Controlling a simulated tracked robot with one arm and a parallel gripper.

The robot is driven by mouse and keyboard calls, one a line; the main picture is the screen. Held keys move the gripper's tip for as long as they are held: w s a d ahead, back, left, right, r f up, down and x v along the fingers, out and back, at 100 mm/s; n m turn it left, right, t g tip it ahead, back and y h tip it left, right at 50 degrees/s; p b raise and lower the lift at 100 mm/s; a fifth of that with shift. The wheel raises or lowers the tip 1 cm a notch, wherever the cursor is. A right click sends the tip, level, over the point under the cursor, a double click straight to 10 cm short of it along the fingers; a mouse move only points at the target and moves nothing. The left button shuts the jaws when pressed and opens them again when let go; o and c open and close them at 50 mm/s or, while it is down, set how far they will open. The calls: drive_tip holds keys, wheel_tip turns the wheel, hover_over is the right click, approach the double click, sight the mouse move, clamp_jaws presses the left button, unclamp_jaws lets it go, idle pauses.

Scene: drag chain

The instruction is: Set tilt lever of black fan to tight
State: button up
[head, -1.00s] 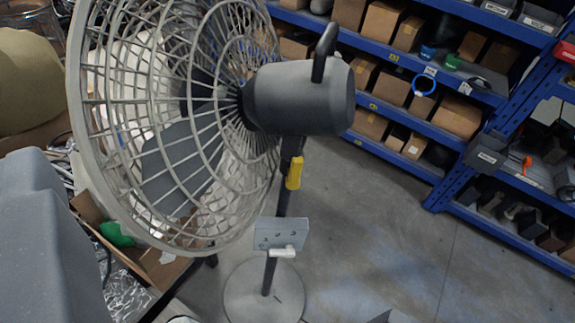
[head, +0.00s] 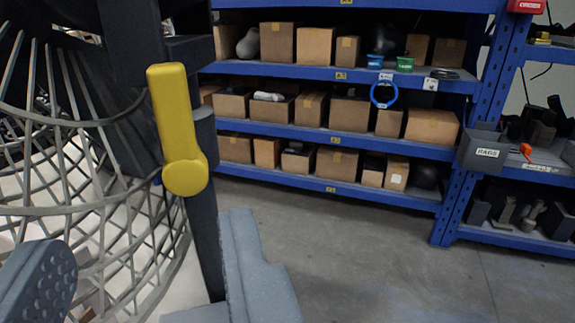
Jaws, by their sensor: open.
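The yellow tilt lever (head: 174,112) is large in view, on the dark pole just below the fan head. Its round pivot end is at the bottom and its arm points up, leaning slightly left in the picture. The fan's wire cage (head: 120,225) fills the left side, with dark fan parts above it. My gripper (head: 148,247) is open and empty, one finger at lower left over the cage and the other at lower centre, partly in front of the pole (head: 206,235). The lever appears above and between the fingers; I see no contact.
A blue shelf rack (head: 330,135) with cardboard boxes stands behind. A grey bin (head: 484,150) sits at its right. The grey floor (head: 390,240) to the right of the pole is clear. The cage crowds the left side.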

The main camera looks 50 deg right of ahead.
sight(173, 129)
drive_tip(key=x, duration=1.3)
drive_tip(key=shift+w+d+b, duration=0.25)
drive_tip(key=shift+w+b, duration=0.05)
drive_tip(key=shift+b, duration=0.1)
